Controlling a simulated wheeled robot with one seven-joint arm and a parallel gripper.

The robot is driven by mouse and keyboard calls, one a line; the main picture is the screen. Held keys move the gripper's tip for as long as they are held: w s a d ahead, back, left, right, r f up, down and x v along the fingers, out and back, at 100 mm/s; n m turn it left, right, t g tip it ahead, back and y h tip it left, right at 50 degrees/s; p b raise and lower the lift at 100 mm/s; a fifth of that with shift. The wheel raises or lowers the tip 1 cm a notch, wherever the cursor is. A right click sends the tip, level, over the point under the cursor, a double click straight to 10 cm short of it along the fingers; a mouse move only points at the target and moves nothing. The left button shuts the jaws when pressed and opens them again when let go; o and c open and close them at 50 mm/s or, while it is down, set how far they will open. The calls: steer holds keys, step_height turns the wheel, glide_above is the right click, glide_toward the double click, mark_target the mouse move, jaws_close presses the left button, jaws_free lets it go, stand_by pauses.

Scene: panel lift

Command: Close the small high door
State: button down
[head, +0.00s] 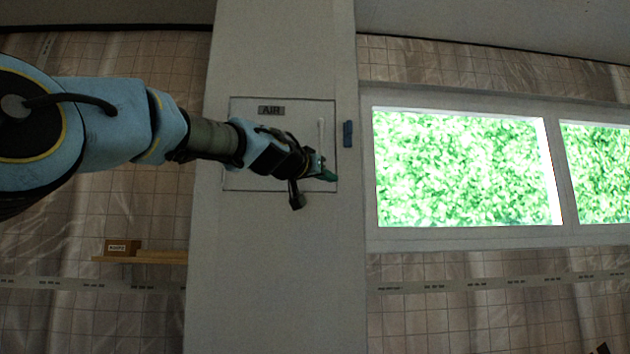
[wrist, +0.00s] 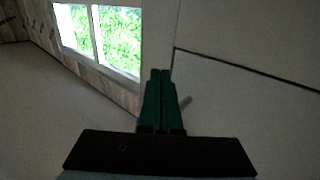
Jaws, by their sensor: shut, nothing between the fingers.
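The small high door (head: 258,135) is a pale square panel marked AIR on a pale pillar. A thin dark outline runs around it, and it looks flush or nearly flush; I cannot tell whether a small gap remains. A light upright handle (head: 320,132) is near its right edge. My gripper (head: 331,176) is shut and empty, with its green fingertips at the door's lower right corner, below the handle. In the wrist view my gripper (wrist: 160,74) points at the pale surface, beside a dark door edge line (wrist: 245,68). Contact is unclear. My arm hides the door's left middle.
A small blue block (head: 347,133) is on the pillar just right of the door. A wooden shelf (head: 150,257) with a small labelled box (head: 123,246) is on the tiled wall at lower left. Windows (head: 460,170) with greenery are to the right. The pillar below the door is clear.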

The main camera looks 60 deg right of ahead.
steer(key=s+a+b, duration=0.4)
steer(key=s+a, duration=0.1)
steer(key=a, duration=0.2)
steer(key=shift+a, duration=0.35)
steer(key=shift+f, duration=0.1)
